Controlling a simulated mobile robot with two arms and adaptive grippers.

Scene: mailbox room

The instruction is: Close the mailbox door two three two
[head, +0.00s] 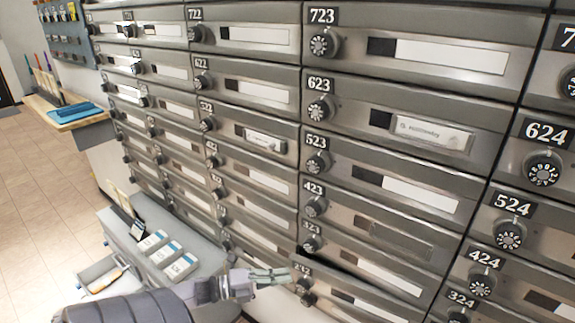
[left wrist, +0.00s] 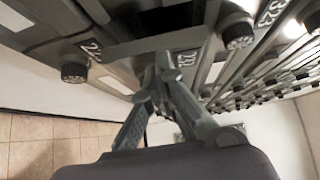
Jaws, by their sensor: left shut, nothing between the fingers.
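The mailbox door 232 (head: 345,284) is at the bottom centre of the head view, under door 323. It stands a little out from the wall of doors, with a dark gap along its top edge. Its number plate also shows in the left wrist view (left wrist: 187,60). My left gripper (head: 284,275) is shut and empty, with its fingertips at the left end of door 232, by its plate and dial. In the left wrist view the closed fingertips (left wrist: 163,62) reach up to the door's edge; I cannot tell whether they touch. My right gripper is not in view.
Rows of other mailbox doors with dials fill the wall, such as door 423 (head: 395,235). A grey counter (head: 205,246) with small white boxes (head: 165,254) stands at the lower left. A wooden table (head: 72,122) is farther back. The tiled floor (head: 35,200) at left is clear.

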